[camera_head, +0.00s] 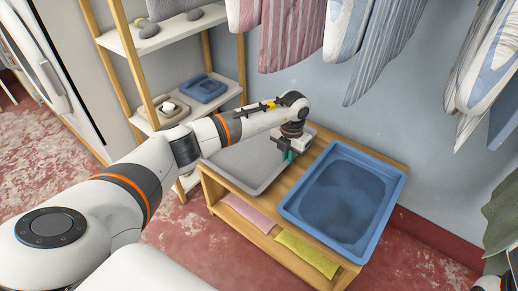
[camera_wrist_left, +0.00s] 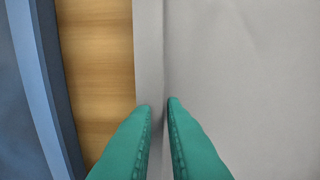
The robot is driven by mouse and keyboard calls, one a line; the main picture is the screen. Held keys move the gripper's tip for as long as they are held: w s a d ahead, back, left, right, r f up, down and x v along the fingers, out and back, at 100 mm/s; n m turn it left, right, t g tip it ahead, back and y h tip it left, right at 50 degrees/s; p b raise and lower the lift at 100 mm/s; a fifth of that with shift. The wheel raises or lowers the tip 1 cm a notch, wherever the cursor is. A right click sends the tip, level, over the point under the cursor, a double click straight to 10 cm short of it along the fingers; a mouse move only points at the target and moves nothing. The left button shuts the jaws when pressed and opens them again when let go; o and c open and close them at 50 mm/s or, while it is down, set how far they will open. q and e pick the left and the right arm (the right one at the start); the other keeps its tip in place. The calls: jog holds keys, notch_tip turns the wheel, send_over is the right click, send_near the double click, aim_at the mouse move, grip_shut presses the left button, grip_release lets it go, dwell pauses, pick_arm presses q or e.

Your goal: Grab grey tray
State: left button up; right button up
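The grey tray (camera_head: 262,172) lies on the left part of the wooden table top, partly hidden behind my left arm and gripper. My left gripper (camera_head: 288,155) points down at the tray's right edge, beside the blue tray. In the left wrist view, its two green fingers (camera_wrist_left: 160,104) are close together, one on each side of the line of the grey tray's rim (camera_wrist_left: 149,55). They look shut on the rim, with only a narrow gap between them. The tray appears to rest on the table. My right gripper is out of view.
A blue tray (camera_head: 345,200) stands to the right on the same table (camera_head: 345,273), with a bare wooden strip between the trays. Folded pink (camera_head: 250,213) and green (camera_head: 307,252) cloths lie on the shelf below. Clothes (camera_head: 290,35) hang above; a shelf rack (camera_head: 152,95) stands behind left.

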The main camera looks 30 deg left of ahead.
pick_arm(q)
grip_shut()
jog(key=shift+r, duration=0.15)
